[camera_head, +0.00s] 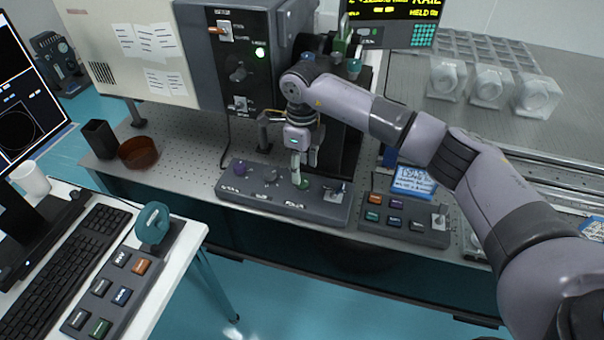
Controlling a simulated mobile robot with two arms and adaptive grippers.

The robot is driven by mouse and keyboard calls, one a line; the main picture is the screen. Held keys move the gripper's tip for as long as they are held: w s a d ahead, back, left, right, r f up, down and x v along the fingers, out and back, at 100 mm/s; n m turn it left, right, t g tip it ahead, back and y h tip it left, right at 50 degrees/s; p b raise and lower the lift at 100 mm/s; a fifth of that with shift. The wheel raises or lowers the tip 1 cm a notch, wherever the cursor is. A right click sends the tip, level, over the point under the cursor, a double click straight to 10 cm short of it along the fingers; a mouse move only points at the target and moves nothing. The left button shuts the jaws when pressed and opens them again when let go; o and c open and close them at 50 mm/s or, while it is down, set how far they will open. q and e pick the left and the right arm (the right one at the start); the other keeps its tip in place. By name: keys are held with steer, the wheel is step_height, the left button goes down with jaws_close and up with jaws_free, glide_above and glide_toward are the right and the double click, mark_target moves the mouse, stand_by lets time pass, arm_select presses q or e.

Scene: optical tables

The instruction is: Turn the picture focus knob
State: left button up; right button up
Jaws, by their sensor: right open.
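A dark control panel (255,199) lies at the front edge of the perforated optical table. On it are a purple knob (240,168), a grey knob (271,176), a green knob (304,184) and a small switch plate (337,194). The labels are too small to read, so I cannot tell which is the picture focus knob. My right gripper (299,178) points down at the green knob, open, its fingertips close above or beside it. I cannot tell whether they touch it. My left gripper is out of view.
A second panel with coloured buttons (405,221) stands to the right, beside a blue-and-white sign (413,181). A tall instrument cabinet (245,65) stands behind. A brown dish (138,153) and black cup (100,139) are left. A desk with a keyboard (70,270) is front left.

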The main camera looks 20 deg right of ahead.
mark_target(302, 179)
step_height(302, 179, up, 8)
stand_by(0.5)
